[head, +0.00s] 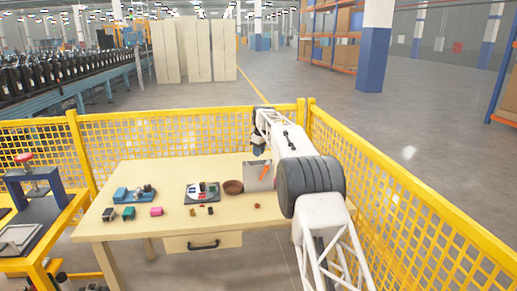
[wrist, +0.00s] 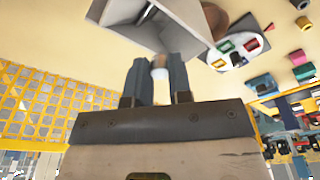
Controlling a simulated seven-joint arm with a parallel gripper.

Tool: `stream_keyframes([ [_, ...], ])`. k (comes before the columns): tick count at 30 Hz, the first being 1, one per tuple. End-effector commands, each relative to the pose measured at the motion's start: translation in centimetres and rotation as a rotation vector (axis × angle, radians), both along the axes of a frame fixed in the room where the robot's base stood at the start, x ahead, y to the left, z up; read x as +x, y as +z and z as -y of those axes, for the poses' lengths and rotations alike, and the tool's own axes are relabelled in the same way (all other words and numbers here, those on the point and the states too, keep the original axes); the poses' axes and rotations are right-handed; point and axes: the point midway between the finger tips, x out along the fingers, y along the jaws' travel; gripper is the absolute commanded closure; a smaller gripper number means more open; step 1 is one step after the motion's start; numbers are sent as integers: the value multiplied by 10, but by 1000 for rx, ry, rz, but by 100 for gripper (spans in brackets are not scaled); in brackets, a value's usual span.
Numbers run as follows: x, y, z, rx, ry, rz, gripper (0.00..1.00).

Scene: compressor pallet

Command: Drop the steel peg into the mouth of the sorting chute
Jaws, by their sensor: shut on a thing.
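The sorting chute (wrist: 130,15) is a grey, open-topped sheet-metal box just beyond my fingertips in the wrist view. In the head view the grey chute (head: 255,184) sits on the table's right part, partly behind my arm. My gripper (wrist: 160,68) is shut on the steel peg (wrist: 160,72), a short pale piece between the two dark fingers. The fingertips appear close to the chute's mouth; their height above it is hard to judge. In the head view my gripper (head: 258,146) is small and dark, and the peg cannot be made out.
A brown bowl (head: 233,187) stands left of the chute. Beside it is a tray (head: 211,198) of coloured pieces. Farther left are a blue tray (head: 124,198) and several small coloured blocks. Yellow mesh fencing (head: 400,222) runs behind and right of the table.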

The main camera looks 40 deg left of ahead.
Motion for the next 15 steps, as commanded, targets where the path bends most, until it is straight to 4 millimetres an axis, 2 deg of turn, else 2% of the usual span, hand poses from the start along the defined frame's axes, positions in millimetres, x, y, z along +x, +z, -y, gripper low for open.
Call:
stream_keyframes([
  [6, 0, -15, 0, 0, 0, -1, 100],
  [15, 0, -25, 0, 1, 0, 1, 100],
])
